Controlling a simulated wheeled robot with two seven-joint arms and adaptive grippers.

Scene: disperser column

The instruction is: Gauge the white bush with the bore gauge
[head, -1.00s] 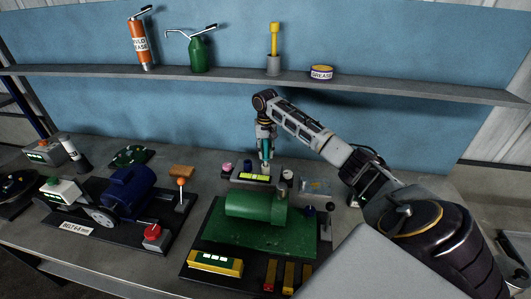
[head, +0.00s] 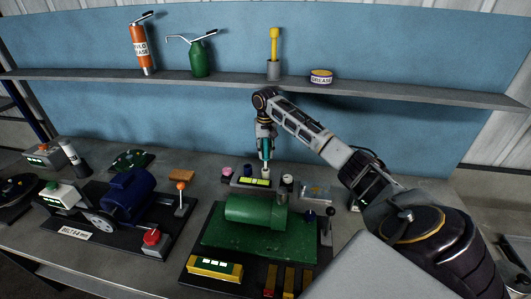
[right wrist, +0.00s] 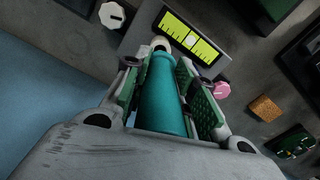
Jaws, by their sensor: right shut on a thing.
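My right gripper (head: 265,135) is shut on a teal cylindrical tool, apparently the bore gauge (right wrist: 162,95), which points down over the bench. In the right wrist view, green pads (right wrist: 165,92) flank the teal body. A pale round piece (right wrist: 160,44) shows at the tool's far end; I cannot tell whether it is the tool's tip or a bush below it. A white piece with a dark slot (right wrist: 112,15), perhaps the white bush, stands apart from the tool; it also shows in the head view (head: 287,178). My left gripper is not in view.
A yellow-green display (right wrist: 194,36) lies close to the tool's end. A pink piece (right wrist: 221,90) stands nearby. A green machine (head: 255,210) is in front, and a blue motor (head: 130,190) stands left. A shelf (head: 200,84) runs behind the arm.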

